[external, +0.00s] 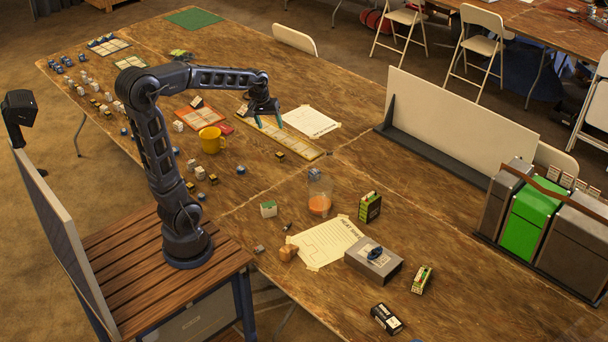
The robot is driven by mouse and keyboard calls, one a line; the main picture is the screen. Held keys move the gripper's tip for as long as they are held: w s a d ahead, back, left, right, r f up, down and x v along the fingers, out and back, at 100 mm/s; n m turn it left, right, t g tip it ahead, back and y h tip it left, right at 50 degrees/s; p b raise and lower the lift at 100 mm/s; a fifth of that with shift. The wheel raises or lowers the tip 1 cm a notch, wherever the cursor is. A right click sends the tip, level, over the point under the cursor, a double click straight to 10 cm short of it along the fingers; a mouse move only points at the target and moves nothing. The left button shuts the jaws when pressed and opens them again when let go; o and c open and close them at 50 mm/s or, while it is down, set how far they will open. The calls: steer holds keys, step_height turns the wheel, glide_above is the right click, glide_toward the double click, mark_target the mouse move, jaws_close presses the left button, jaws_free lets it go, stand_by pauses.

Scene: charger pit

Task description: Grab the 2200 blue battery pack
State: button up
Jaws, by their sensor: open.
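My gripper (267,118) is open and hangs over the long game board (300,148) on the far side of the table, seemingly empty. No printed 2200 can be read, so I cannot tell which pack is the blue one. Pack-like boxes lie far to its lower right: a green-and-black one (369,207) upright, a green-and-white one (421,280), and a black one with a pale label (386,320). A grey box (380,267) carries a small dark blue object (375,253) on top. A bit of something blue is cut off at the bottom edge.
A yellow mug (211,139) stands below the gripper's left side. A clear jar with orange contents (319,195) stands mid-table near a paper sheet (326,243). Several small blocks cover the left. A white panel (455,120) and grey-green bins (531,222) line the right.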

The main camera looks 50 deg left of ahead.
steer(key=w+a+f+n, duration=0.1)
steer(key=w+f+n, duration=0.3)
steer(key=w, duration=0.5)
steer(key=n+g+h, duration=0.1)
steer(key=n+g, duration=0.2)
steer(key=n, duration=0.4)
glide_above(314, 171)
steer(key=a, duration=0.1)
step_height(314, 171, down, 29)
steer(key=shift+w+d+f, duration=0.1)
steer(key=shift+d+f, duration=0.1)
steer(key=shift+f, duration=1.55)
steer(key=shift+d+f, duration=0.15)
steer(key=shift+f, duration=1.65)
steer(key=shift+w+d+f, duration=0.1)
steer(key=shift+d+f, duration=0.1)
steer(key=shift+f, duration=1.55)
steer(key=c, duration=1.2)
